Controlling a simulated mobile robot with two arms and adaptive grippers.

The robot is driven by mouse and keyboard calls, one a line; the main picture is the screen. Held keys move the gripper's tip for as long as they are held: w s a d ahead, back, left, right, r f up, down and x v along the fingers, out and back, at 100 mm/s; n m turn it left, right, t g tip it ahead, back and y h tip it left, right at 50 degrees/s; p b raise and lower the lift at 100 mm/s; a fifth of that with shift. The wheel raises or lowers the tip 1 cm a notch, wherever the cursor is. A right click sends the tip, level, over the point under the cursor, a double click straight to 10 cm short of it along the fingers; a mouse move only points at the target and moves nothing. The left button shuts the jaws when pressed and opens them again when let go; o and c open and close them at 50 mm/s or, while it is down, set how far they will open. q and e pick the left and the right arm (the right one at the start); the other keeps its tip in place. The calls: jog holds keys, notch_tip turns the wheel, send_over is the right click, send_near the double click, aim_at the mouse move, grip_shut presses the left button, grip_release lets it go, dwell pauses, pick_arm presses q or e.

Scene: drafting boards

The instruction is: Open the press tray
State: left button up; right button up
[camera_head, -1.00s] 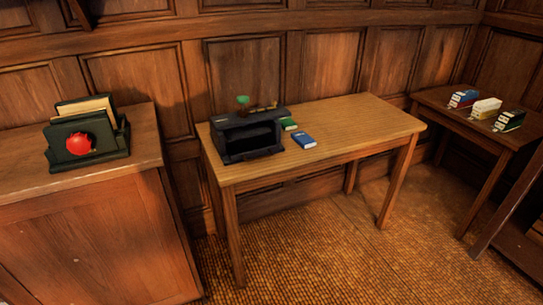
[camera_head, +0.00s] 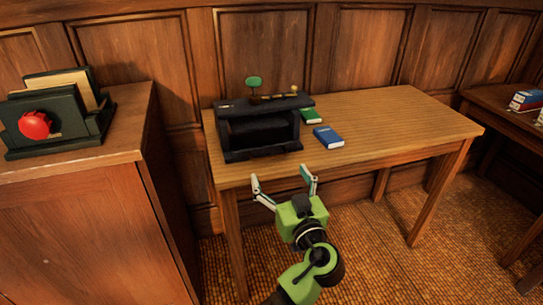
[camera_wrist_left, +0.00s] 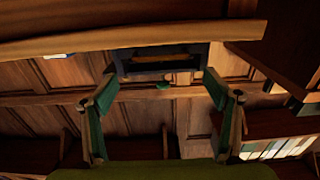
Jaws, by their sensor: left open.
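The press (camera_head: 262,103) is a black box with a wide dark opening in its front. It stands at the left part of the wooden table (camera_head: 400,120). A ledge (camera_head: 262,154) runs along the bottom of the opening; I cannot tell how far any tray is out. My left gripper (camera_head: 282,176) is open and empty, in front of the table's front edge and apart from the press. In the left wrist view the gripper (camera_wrist_left: 160,86) has its fingers spread, with the dark press (camera_wrist_left: 123,58) beyond them. My right gripper is not in view.
A green book (camera_head: 311,116) and a blue book (camera_head: 328,137) lie right of the press. A green round-topped object (camera_head: 254,83) shows above the press. A cabinet (camera_head: 80,225) at left bears a dark file holder (camera_head: 75,132). The table's right half is clear.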

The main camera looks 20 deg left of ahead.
aim_at(270, 157)
pick_arm(q)
jog(key=x, duration=0.9)
jog(key=shift+w, duration=0.1)
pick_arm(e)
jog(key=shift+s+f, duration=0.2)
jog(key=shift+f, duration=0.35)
pick_arm(q)
jog(key=c, duration=1.3)
jog(key=shift+a+f, duration=0.1)
jog(key=shift+f, duration=0.05)
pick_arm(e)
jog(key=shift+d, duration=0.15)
